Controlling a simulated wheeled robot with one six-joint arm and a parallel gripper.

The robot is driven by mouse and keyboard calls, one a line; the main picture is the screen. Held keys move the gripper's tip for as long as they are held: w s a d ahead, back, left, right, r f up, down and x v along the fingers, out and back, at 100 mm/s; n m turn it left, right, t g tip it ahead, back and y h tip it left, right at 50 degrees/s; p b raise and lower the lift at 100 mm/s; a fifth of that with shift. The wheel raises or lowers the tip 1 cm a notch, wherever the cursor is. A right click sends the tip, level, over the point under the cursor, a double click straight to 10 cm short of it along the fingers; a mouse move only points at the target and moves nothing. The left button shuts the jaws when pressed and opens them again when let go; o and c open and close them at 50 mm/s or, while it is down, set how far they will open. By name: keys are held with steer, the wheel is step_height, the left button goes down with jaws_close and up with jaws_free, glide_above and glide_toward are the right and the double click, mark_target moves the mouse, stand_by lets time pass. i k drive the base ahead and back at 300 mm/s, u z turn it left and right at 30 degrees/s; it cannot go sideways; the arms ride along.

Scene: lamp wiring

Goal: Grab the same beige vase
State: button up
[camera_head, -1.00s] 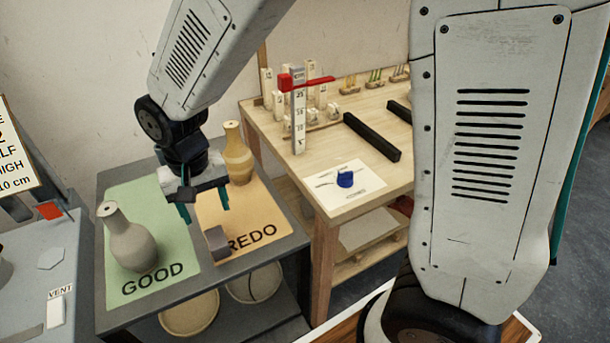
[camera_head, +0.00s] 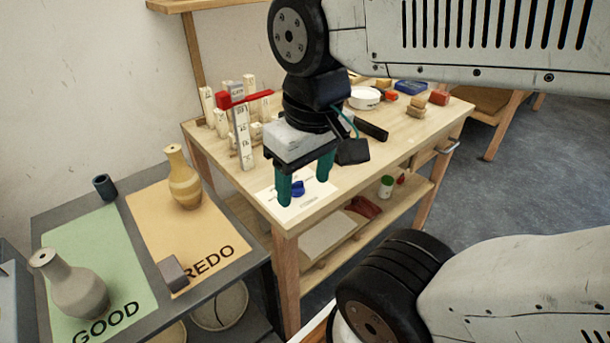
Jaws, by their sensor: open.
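Two vases stand on the dark table at left. A grey-beige vase (camera_head: 75,288) is on the green GOOD mat (camera_head: 92,240). A banded tan-yellow vase (camera_head: 183,180) is on the orange REDO mat (camera_head: 150,217). Both look upright. I cannot tell for sure which one is the beige vase meant. My gripper (camera_head: 304,192) points down with its teal fingers apart and nothing between them. In the picture it is over the near corner of the wooden bench, to the right of both vases and apart from them.
A grey block (camera_head: 172,272) sits at the REDO mat's front edge, and a dark cup (camera_head: 104,187) stands behind the mats. The wooden bench (camera_head: 385,160) holds a height gauge with a red slider (camera_head: 244,98), a white sheet with a blue piece (camera_head: 297,188), and several small items.

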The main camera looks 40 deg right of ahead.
mark_target(185, 184)
steer(key=z, duration=2.85)
steer(key=k, duration=1.45)
steer(key=u, duration=2.05)
steer(key=i, duration=0.5)
